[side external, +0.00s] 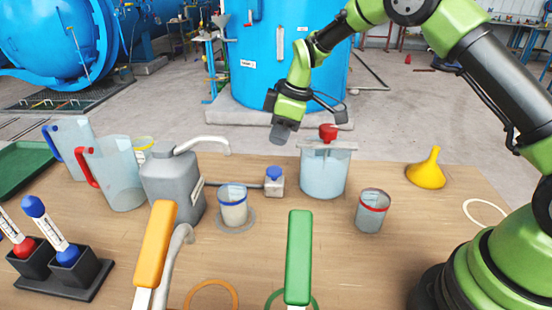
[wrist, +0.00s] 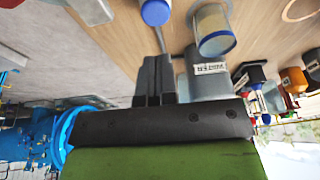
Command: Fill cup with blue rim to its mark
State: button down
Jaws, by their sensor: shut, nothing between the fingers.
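The cup with the blue rim (side external: 233,210) stands upright on a round pad left of the table's middle. It looks pale inside; its mark and fill level cannot be made out. It also shows in the wrist view (wrist: 212,22), rim toward the camera. My gripper (side external: 278,136) is in the air above the table's back part, behind and right of this cup. In the wrist view its fingers (wrist: 153,66) are together, with nothing between them. A small bottle with a blue cap (side external: 274,182) stands right of the cup. A grey canister with a spout (side external: 170,178) stands left of it.
A clear tub with a red-knobbed lid (side external: 323,175) and a red-rimmed cup (side external: 371,211) stand to the right. A yellow funnel (side external: 427,172) lies farther right. Two jugs (side external: 119,172) and a dropper stand (side external: 85,278) are left. Orange (side external: 158,240) and green (side external: 299,255) handles rise in front.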

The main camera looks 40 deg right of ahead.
aim_at(272, 170)
jog(key=x, duration=0.6)
jog(key=shift+s+d+f, duration=0.3)
